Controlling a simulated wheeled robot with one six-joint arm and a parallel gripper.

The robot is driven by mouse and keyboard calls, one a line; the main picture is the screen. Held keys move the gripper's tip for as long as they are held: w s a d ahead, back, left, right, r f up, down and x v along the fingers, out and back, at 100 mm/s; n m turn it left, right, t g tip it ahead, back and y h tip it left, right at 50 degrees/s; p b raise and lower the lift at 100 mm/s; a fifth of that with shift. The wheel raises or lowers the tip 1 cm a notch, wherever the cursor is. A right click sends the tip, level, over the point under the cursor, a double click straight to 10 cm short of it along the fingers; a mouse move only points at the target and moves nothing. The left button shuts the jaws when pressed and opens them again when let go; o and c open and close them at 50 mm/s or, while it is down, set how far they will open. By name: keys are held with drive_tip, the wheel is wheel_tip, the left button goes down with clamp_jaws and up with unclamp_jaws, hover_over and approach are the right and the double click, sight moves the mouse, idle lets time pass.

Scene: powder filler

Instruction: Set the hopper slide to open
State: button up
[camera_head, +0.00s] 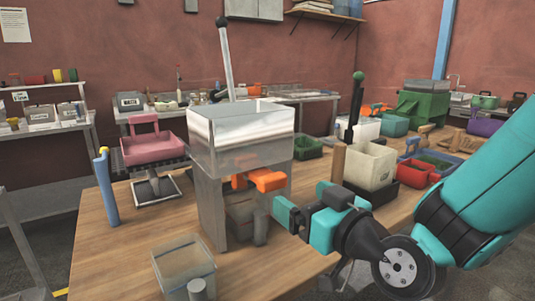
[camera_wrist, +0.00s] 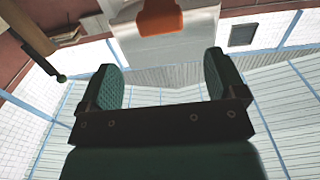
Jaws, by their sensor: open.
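The powder filler's hopper (camera_head: 240,140) is a clear, shiny box on a grey stand (camera_head: 211,200) on the wooden bench. An orange slide handle (camera_head: 268,181) sticks out to the right under the hopper. In the wrist view the orange handle (camera_wrist: 160,17) shows at the top, beyond my fingertips, against a pale grey surface. My gripper (camera_head: 298,200) is just right of and below the handle in the head view. In the wrist view my gripper (camera_wrist: 165,78) has its two green fingers wide apart with nothing between them. The handle's inner end is hidden under the hopper.
A black-knobbed lever (camera_head: 227,60) rises behind the hopper. A clear open container (camera_head: 184,268) stands at the bench front. A cream bin (camera_head: 370,164) and a green-knobbed lever (camera_head: 356,95) stand to the right. A pink pan scale (camera_head: 152,150) is left.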

sight(268, 176)
drive_tip(key=p+x, duration=0.6)
drive_tip(key=x, duration=0.1)
drive_tip(key=p+x, duration=0.3)
drive_tip(key=shift+w+a+r, duration=0.1)
drive_tip(key=shift+a+r, duration=0.05)
drive_tip(key=shift+r, duration=0.15)
drive_tip(key=shift+w+a+f+p, duration=0.35)
drive_tip(key=shift+w+p, duration=0.2)
drive_tip(key=shift+p, duration=0.35)
drive_tip(key=shift+c, duration=0.4)
